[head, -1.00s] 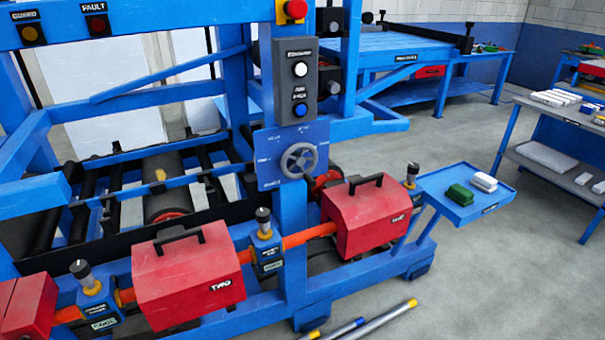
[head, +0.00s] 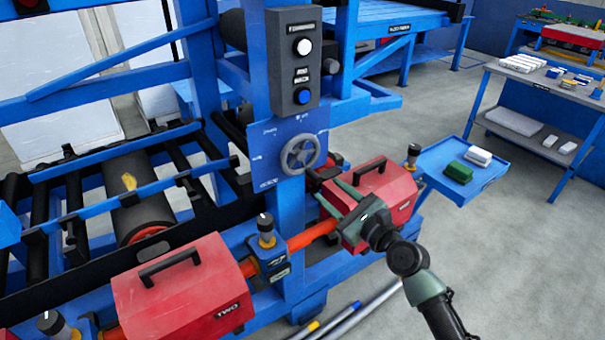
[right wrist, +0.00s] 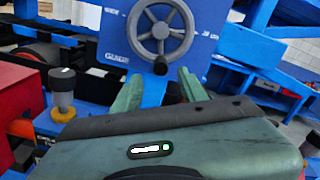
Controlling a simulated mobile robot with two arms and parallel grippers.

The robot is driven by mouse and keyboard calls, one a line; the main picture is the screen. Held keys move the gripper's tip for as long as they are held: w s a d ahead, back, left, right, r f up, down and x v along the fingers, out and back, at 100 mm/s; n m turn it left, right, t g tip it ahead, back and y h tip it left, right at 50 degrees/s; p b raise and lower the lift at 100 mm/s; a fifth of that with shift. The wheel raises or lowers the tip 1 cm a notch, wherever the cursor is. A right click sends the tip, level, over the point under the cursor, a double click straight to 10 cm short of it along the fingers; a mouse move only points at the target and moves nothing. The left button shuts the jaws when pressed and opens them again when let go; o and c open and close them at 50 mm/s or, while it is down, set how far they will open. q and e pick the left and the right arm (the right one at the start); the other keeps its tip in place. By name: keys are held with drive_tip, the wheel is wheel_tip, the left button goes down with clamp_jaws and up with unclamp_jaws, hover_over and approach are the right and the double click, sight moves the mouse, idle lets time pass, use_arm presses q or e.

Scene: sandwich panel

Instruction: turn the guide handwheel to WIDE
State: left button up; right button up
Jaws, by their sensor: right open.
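The guide handwheel (head: 300,154) is a grey spoked wheel on a blue plate (head: 262,150) with small white markings around it, on the blue frame's post. It also shows in the right wrist view (right wrist: 160,30), with a dark knob at its lower rim. The markings are too small to read surely. My right gripper (head: 327,194) is open and empty, below and slightly right of the wheel, fingers pointing toward it. In the right wrist view its two green fingers (right wrist: 158,88) are apart, below the knob and not touching it. My left gripper is not in view.
A control box (head: 292,62) with white and blue buttons hangs above the wheel. Red covers (head: 180,290) and black-topped knobs (head: 265,230) line the lower rail. A blue shelf (head: 440,160) holds a green and a white block at right. Open floor lies in front.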

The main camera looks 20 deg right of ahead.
sight(319, 182)
drive_tip(key=shift+w+a+r, duration=0.1)
drive_tip(key=shift+w+r, duration=0.1)
drive_tip(key=shift+w, duration=0.15)
drive_tip(key=x, duration=0.6)
drive_tip(key=shift+w+f, duration=0.15)
drive_tip(key=shift+w, duration=0.1)
clamp_jaws()
